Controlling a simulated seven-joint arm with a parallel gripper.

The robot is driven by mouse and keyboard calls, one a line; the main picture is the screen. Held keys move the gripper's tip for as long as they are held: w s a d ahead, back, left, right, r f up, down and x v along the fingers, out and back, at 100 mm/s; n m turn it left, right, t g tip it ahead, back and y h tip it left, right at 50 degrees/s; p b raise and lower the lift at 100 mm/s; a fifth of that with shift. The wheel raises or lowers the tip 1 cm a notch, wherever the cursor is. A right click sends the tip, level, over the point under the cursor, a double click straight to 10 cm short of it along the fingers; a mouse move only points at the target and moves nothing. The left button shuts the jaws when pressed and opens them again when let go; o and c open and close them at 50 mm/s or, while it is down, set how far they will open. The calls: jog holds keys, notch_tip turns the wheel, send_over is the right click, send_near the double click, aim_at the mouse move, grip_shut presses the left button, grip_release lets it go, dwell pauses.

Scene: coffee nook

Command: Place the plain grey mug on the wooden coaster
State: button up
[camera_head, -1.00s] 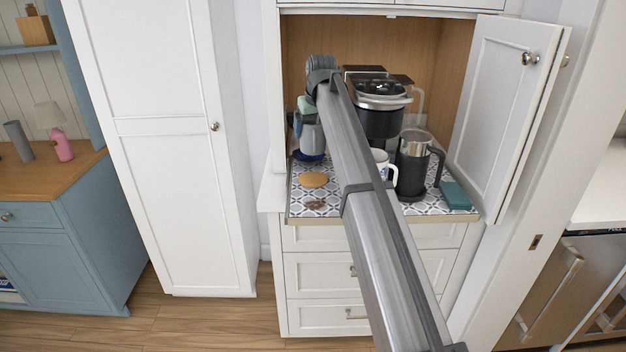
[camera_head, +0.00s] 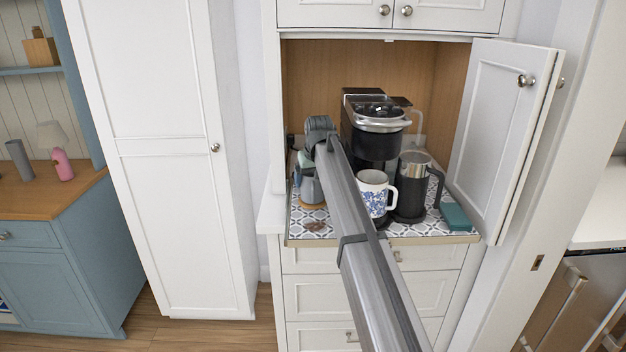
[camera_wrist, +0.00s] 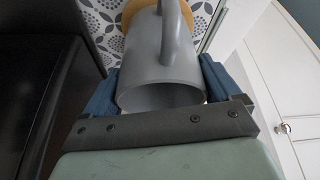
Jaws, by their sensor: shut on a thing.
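My gripper (camera_wrist: 160,95) is shut on the plain grey mug (camera_wrist: 165,58), with a blue finger on each side of it. The mug's open rim faces the wrist camera and its handle points to the top of that view. In the head view the mug (camera_head: 311,188) is at the left of the patterned shelf, partly hidden by my arm. The round wooden coaster (camera_wrist: 192,14) shows behind the mug in the wrist view. In the head view only a sliver of the coaster (camera_head: 313,207) shows below the mug. I cannot tell whether they touch.
A blue-flowered white mug (camera_head: 372,195), a dark French press (camera_head: 411,188) and a coffee machine (camera_head: 374,130) stand to the right on the shelf. A teal box (camera_head: 457,218) lies at the right edge. A small brown item (camera_head: 315,226) lies in front of the coaster.

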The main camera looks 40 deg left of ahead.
jog(key=shift+f, duration=0.25)
jog(key=o, duration=1)
jog(key=v, duration=1.2)
jog(key=shift+r, duration=0.2)
